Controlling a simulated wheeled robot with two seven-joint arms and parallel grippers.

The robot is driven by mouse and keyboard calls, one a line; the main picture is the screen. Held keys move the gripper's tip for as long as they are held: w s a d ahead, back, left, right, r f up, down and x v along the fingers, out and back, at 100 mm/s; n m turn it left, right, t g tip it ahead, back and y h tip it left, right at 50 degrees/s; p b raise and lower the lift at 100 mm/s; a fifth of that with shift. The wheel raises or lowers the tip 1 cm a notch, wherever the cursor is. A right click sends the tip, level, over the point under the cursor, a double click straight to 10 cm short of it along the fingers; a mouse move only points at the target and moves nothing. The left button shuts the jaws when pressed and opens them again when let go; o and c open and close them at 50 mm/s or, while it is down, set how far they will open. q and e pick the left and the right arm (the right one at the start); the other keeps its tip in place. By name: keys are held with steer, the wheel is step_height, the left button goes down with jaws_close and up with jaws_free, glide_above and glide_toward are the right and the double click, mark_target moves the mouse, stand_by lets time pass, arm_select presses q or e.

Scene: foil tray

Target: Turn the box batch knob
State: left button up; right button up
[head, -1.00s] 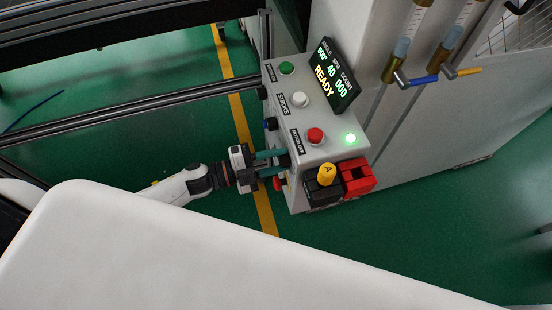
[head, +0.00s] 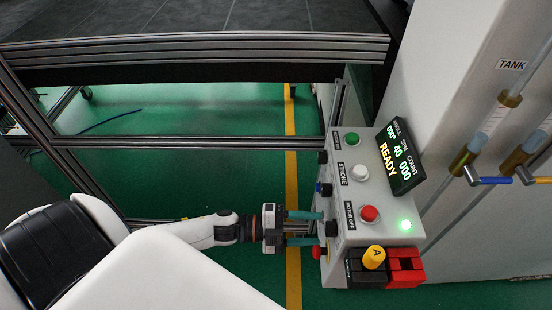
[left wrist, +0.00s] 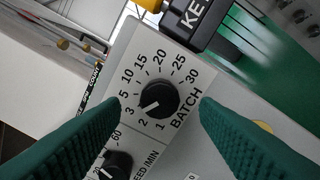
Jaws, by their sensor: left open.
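The control box (head: 360,235) stands right of centre in the head view, its knobs on the side facing my left arm. The black round batch knob (left wrist: 157,99) sits mid-frame in the left wrist view on a white dial plate (left wrist: 183,60) numbered 1 to 30. Its white mark points to the lower left, near 3. My left gripper (head: 318,228) is open at the box side; in the wrist view its green fingers (left wrist: 160,101) lie on either side of the knob, with gaps showing. In the head view the gripper partly hides that side. My right gripper is not in view.
A second black knob (left wrist: 117,164) is just below the batch dial, near the left finger. A key switch block (left wrist: 190,22) is above it. On the box, a red button (head: 369,213) and a lit READY display (head: 398,155) show. Metal rails (head: 190,143) run behind my arm.

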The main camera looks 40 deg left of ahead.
arm_select(q)
steer(key=b+v, duration=0.1)
steer(key=v, duration=0.7)
steer(key=shift+s+a+b, duration=0.2)
steer(key=shift+s+b, duration=0.05)
steer(key=shift+b, duration=0.15)
steer(key=w+a+f+n+t+y, duration=0.3)
steer(key=a+f+n+y, duration=0.35)
steer(key=f, duration=0.55)
steer(key=s+a+f+n+g+y, duration=0.1)
steer(key=s+a+f+n+y, duration=0.25)
steer(key=f, duration=0.55)
steer(key=s+a+f+n+g+y, duration=0.2)
steer(key=f+n+y, duration=0.15)
steer(key=f, duration=0.45)
steer(key=s+d+f+n+g, duration=0.3)
steer(key=s+f, duration=0.5)
steer(key=s, duration=0.3)
steer(key=s+d+f+n+g+y, duration=0.1)
steer(key=s+d+f+n+g, duration=0.3)
steer(key=s+f, duration=0.5)
steer(key=s+d+g, duration=0.2)
steer(key=s+d, duration=0.1)
steer(key=shift+f, duration=0.25)
